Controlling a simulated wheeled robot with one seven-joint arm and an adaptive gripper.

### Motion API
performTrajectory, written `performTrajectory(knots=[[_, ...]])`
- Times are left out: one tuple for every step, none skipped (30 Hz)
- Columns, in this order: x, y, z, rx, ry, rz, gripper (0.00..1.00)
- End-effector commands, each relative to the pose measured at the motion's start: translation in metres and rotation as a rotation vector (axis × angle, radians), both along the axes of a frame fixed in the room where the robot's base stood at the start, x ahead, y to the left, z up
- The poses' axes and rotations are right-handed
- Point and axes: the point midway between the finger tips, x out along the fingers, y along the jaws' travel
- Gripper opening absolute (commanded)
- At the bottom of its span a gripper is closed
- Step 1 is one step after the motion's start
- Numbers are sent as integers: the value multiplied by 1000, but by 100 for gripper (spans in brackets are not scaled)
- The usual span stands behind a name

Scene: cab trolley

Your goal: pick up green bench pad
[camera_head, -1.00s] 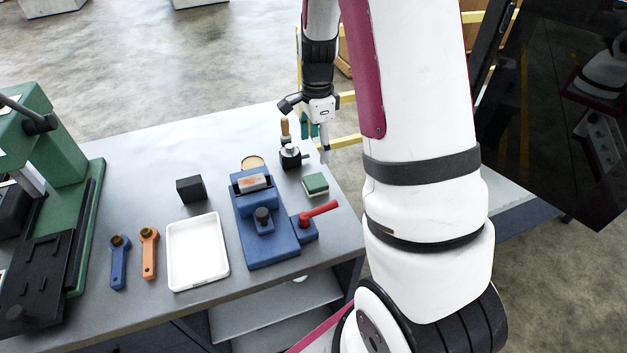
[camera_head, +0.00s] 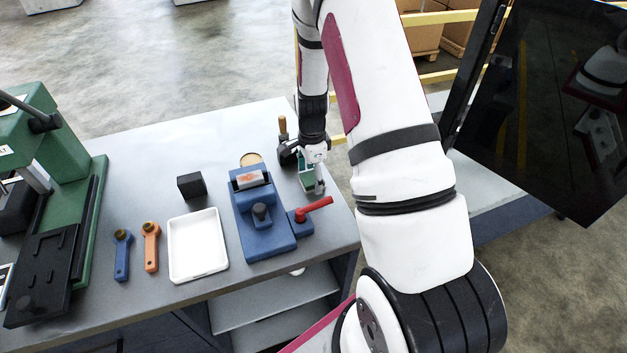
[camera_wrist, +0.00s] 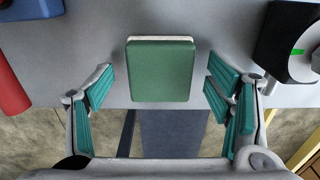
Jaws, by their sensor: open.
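The green bench pad (camera_wrist: 161,71) lies on the grey table near its edge, with a pale rim along one side. In the wrist view it sits centrally between the spread fingers of my gripper (camera_wrist: 160,90), with a gap on each side. My gripper is open and holds nothing. In the head view my gripper (camera_head: 311,182) is over the pad's place at the table's right side, and the pad is mostly hidden behind it. I cannot tell the exact height of the fingers above the table.
A black device (camera_wrist: 291,45) is close on the right in the wrist view. A white tray (camera_head: 197,245), a black cube (camera_head: 191,186) and two wrenches lie farther left.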

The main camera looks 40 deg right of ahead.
Motion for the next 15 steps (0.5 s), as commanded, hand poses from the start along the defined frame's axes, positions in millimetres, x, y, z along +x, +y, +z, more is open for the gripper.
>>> performTrajectory(knots=[[-1, 0, -3, 1, 2, 0, 73], [-1, 0, -5, 1, 2, 0, 73], [0, 0, -6, 0, 1, 0, 73], [0, 0, -6, 0, 1, 0, 73], [0, 0, -6, 0, 1, 0, 73], [0, 0, -6, 0, 0, 0, 73], [0, 0, -6, 0, 0, 0, 73], [0, 0, -6, 0, 0, 0, 73], [0, 0, -6, 0, 0, 0, 73], [0, 0, -6, 0, 0, 0, 71], [0, 0, -6, 0, 0, 0, 64], [0, 0, -6, 0, 0, 0, 55], [0, 0, -6, 0, 0, 0, 48], [0, 0, -6, 0, 0, 0, 42], [0, 0, -6, 0, 0, 0, 33]])
